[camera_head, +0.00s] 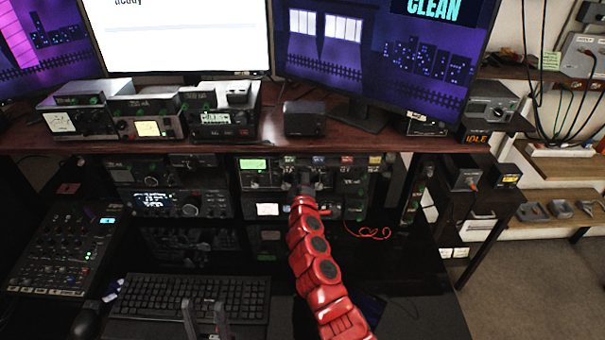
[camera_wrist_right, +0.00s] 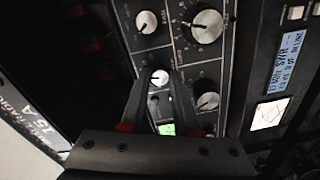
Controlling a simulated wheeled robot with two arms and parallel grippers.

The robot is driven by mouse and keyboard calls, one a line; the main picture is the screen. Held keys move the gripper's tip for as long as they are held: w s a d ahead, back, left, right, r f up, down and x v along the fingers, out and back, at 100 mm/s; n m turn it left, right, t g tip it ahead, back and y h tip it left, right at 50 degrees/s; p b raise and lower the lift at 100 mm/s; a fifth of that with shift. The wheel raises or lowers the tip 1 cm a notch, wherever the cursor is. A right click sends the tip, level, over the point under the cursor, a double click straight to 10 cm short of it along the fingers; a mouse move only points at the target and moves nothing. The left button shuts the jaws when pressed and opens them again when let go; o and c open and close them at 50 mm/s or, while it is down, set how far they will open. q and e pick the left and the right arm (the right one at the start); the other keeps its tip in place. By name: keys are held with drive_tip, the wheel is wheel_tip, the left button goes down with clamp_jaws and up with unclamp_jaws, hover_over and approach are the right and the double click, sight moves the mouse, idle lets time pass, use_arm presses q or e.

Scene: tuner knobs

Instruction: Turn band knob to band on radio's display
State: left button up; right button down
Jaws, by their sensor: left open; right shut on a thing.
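The radio with a small lit green display (camera_head: 253,165) stands on the shelf under the monitors. The green display also shows in the wrist view (camera_wrist_right: 167,129), too small to read. My right arm reaches up to the radio's front, and my right gripper (camera_head: 305,188) is at its panel. In the wrist view its two dark fingers are closed on either side of a small white-faced knob (camera_wrist_right: 160,77). I cannot read which band the knob points to. My left gripper (camera_head: 205,318) is open and empty at the bottom, in front of the keyboard.
Other panel knobs surround the held one, including a large one (camera_wrist_right: 207,26) and a smaller one (camera_wrist_right: 146,22). A keyboard (camera_head: 190,297) and a mixer (camera_head: 65,250) lie on the desk. A red cable (camera_head: 372,234) lies right of my right arm.

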idle(0.4)
drive_tip(key=c, duration=0.6)
unclamp_jaws()
drive_tip(key=shift+c, duration=0.2)
drive_tip(key=shift+s, duration=0.15)
drive_tip(key=s+b, duration=0.2)
drive_tip(key=s, duration=1.5)
drive_tip(key=shift+d+r, duration=0.15)
drive_tip(key=shift+r, duration=0.15)
drive_tip(key=shift+f+n, duration=0.15)
drive_tip(key=shift+n, duration=0.15)
